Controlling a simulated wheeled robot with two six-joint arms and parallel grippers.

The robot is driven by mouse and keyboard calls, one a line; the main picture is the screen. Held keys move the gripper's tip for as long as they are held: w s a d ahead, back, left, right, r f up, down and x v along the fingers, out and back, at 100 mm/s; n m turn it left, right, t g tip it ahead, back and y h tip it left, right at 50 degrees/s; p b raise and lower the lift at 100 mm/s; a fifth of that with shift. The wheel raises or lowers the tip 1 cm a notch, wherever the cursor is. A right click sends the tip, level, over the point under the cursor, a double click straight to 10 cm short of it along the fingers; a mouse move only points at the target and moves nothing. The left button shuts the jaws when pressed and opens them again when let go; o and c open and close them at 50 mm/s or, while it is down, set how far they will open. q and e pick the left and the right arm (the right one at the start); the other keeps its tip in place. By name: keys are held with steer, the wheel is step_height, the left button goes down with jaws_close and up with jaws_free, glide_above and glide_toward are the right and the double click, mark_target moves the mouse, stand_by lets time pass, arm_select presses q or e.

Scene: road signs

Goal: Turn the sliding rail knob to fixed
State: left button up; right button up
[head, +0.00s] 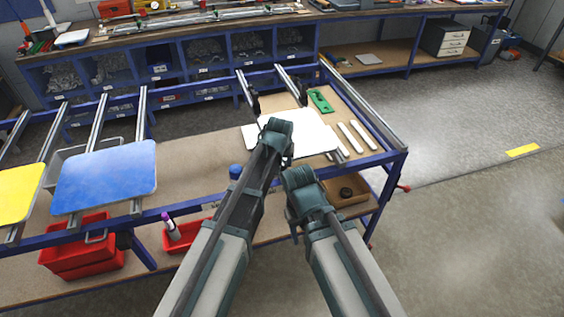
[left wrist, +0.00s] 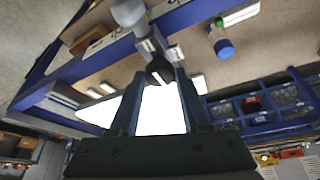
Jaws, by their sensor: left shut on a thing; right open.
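A dark round knob (left wrist: 159,71) on a grey metal fitting shows between my left fingertips in the left wrist view. My left gripper (head: 277,130) is shut on this knob, over the front of the white board (head: 297,130). In the head view the gripper hides the knob. I cannot read any mark showing which way the knob is turned. The white board also shows behind the fingers in the left wrist view (left wrist: 160,112). My right gripper (head: 299,184) is open, just right of and lower than the left one. Its fingers are mostly hidden by its own wrist.
The blue-framed table (head: 190,150) holds metal rails (head: 246,88). A blue board (head: 105,177) and a yellow board (head: 18,193) stand left. A green part (head: 320,101) and white bars (head: 357,135) lie right of the white board. Red bins (head: 82,254) sit below.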

arm_select(q)
jaws_close()
steer(key=m+h, duration=0.1)
steer(key=m, duration=0.1)
steer(key=m+h, duration=0.1)
steer(key=m, duration=0.2)
steer(key=shift+w+a+g, duration=0.1)
steer(key=shift+a+g, duration=0.1)
steer(key=shift+g, duration=0.1)
steer(key=shift+w+a+m+g+h, duration=0.1)
steer(key=shift+m+g+h, duration=0.25)
steer(key=shift+m, duration=0.95)
steer(key=shift+m+g+h, duration=0.25)
steer(key=shift+m+g, duration=0.2)
steer(key=shift+m, duration=0.85)
steer(key=o, duration=1.1)
jaws_free()
steer(key=shift+c, duration=0.2)
